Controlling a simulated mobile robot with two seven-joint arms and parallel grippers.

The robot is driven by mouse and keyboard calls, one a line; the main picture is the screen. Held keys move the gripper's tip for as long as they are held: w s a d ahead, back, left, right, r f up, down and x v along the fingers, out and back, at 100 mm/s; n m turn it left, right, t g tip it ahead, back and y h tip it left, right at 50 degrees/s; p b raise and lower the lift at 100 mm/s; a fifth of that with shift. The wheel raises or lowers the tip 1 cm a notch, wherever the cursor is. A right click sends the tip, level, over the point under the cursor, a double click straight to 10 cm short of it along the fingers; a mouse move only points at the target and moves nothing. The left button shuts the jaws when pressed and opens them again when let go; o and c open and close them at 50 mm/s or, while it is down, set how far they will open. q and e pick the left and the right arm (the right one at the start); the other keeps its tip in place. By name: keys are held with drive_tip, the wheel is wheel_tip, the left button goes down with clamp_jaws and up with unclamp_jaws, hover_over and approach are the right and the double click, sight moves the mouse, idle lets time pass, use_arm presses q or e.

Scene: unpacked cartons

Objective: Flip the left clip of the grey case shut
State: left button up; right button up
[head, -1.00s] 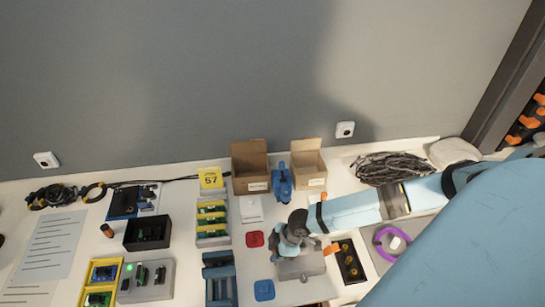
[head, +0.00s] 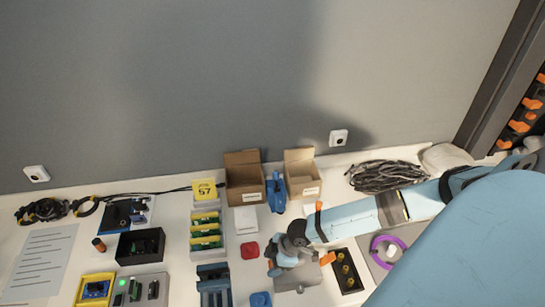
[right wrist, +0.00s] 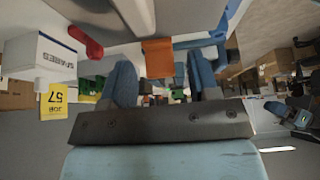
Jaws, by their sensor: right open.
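The grey case (head: 297,281) lies at the near edge of the table in the head view, partly hidden under my right gripper. One orange clip (head: 328,258) sticks up at its right side. The left clip (head: 274,271) shows as a small orange patch beside my right gripper (head: 280,264). In the right wrist view, an orange clip (right wrist: 158,57) stands between the two blue fingers of my open right gripper (right wrist: 160,72), with a gap on both sides. Whether a finger touches it I cannot tell. My left gripper is out of view.
A red lid-like piece (head: 250,250) and a blue piece (head: 260,300) lie left of the case. A black box with yellow round parts (head: 346,270) stands close to its right. Two open cartons (head: 243,178) and a blue tool (head: 276,190) stand behind.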

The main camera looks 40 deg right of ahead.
drive_tip(key=b+v, duration=0.1)
drive_tip(key=v, duration=1.3)
drive_tip(key=shift+b, duration=0.4)
drive_tip(key=shift+a, duration=0.1)
drive_tip(key=a+f+m+t+y, duration=0.1)
drive_tip(key=a+f+t, duration=0.1)
drive_tip(key=a, duration=0.7)
drive_tip(key=a+f+m+t+y, duration=0.2)
drive_tip(key=a+t, duration=0.1)
drive_tip(key=a, duration=0.6)
drive_tip(key=s+f+m+t+h, duration=0.3)
drive_tip(key=s+f+m+h, duration=0.1)
drive_tip(key=s+m+h, duration=0.1)
drive_tip(key=shift+s+d+m, duration=0.35)
drive_tip(key=shift+d+m, duration=0.05)
drive_tip(key=shift+d, duration=0.05)
